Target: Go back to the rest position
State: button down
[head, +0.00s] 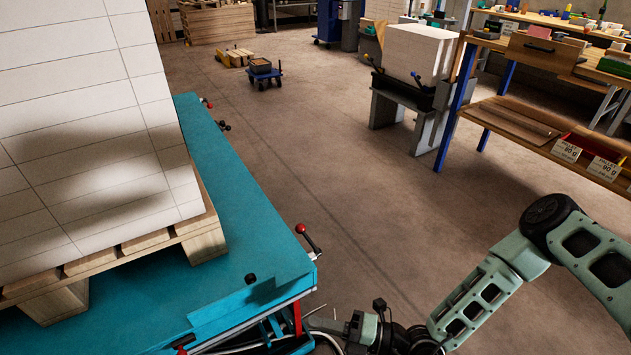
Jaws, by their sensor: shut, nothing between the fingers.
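My arm comes in from the right edge, bends at a dark joint and runs down to the bottom edge. My gripper (345,326) is low in the picture, just right of the near corner of the turquoise lift table (262,262). It is shut and holds nothing; its lower part is dark and partly cut off by the bottom edge. A tall stack of white reams (95,110) stands on a wooden pallet (205,235) on the table. The gripper is apart from the stack.
A red-knobbed lever (307,238) sticks out at the table's corner near my gripper. A block of white paper (418,52) stands on a grey stand (402,105). A wooden workbench (545,125) is at the right. A small blue dolly (265,72) is farther back. The middle floor is clear.

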jog(key=s+d+r+n+g+h, duration=0.4)
jog(key=r+n, duration=0.3)
jog(key=n, duration=0.5)
jog(key=s+d+r+n+g+h, duration=0.1)
jog(key=s+r+n+g+h, duration=0.3)
jog(key=r+n, duration=0.5)
jog(key=s+d+r+n+g+h, duration=0.35)
jog(key=r+n+h, duration=0.2)
jog(key=n, duration=0.85)
jog(key=d+r+n+t+h+p, duration=0.2)
jog(key=r+n+p, duration=0.3)
jog(key=r, duration=0.6)
jog(key=d+r+n+t+h+p, duration=0.2)
jog(key=r+n+t+p, duration=0.3)
jog(key=r+p, duration=0.4)
notch_tip(320, 180, up, 2)
jog(key=shift+w+d+r+n, duration=0.25)
jog(key=shift+d+n, duration=0.05)
jog(key=shift+d, duration=0.2)
